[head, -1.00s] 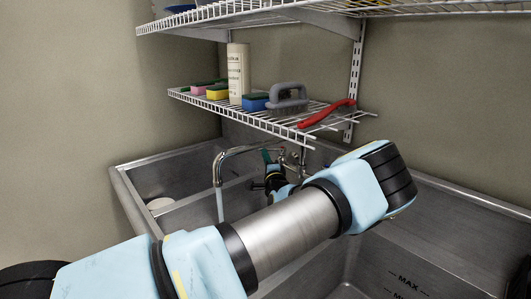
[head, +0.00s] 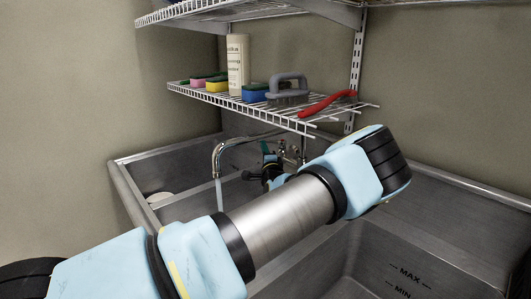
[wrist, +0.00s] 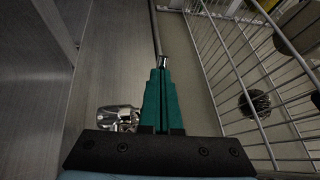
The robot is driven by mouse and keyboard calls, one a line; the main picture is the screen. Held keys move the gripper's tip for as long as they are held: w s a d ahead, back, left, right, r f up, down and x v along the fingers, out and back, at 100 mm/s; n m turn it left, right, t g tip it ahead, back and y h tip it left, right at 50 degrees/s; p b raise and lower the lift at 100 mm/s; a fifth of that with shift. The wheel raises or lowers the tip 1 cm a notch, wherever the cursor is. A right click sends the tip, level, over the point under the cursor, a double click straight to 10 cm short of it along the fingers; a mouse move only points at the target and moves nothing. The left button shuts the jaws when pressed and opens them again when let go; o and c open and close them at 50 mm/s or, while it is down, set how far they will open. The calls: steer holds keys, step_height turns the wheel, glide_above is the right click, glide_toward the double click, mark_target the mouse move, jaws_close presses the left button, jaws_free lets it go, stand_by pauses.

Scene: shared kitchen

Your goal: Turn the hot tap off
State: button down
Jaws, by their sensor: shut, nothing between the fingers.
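The chrome tap at the back of the sink has a curved spout (head: 216,156), and a stream of water (head: 219,191) runs from it. Small chrome tap fittings (head: 284,148) show right of my gripper; which one is the hot handle I cannot tell. My gripper (head: 265,148) is beside the tap, under the wire shelf, partly hidden by my arm. In the wrist view its teal fingers (wrist: 161,75) are shut and empty. A chrome knob-like part (wrist: 118,117) lies just left of the fingers, and a thin pipe (wrist: 155,30) shows beyond their tips.
A wire shelf (head: 300,124) hangs close above the tap, with sponges (head: 217,86), a bottle (head: 238,65), a grey brush (head: 287,88) and a red-handled tool (head: 327,103). The metal sink (head: 128,182) has basins left and right.

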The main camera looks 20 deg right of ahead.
steer(key=w+m+g+h+b, duration=0.1)
steer(key=m+g+h, duration=0.1)
steer(key=h, duration=0.1)
steer(key=w+m+g+h+b, duration=0.1)
steer(key=m+h+b, duration=0.1)
steer(key=h, duration=0.1)
steer(key=w+m+g+h+b, duration=0.2)
steer(key=h, duration=0.2)
steer(key=shift+w+a+f+m+g, duration=0.1)
steer(key=shift+f+m+g, duration=0.15)
steer(key=shift+m+g, duration=0.05)
steer(key=shift+w+d+r+m+g+h+b, duration=0.15)
steer(key=shift+w+d+m+g+h+b, duration=0.75)
steer(key=shift+b, duration=0.7)
steer(key=shift+w+d+r+m+g+h+b, duration=0.1)
steer(key=shift+w+d+m+g+h+b, duration=0.35)
steer(key=shift+g+b, duration=0.95)
steer(key=shift+w, duration=0.25)
steer(key=shift+s+r, duration=0.1)
steer(key=shift+r, duration=0.05)
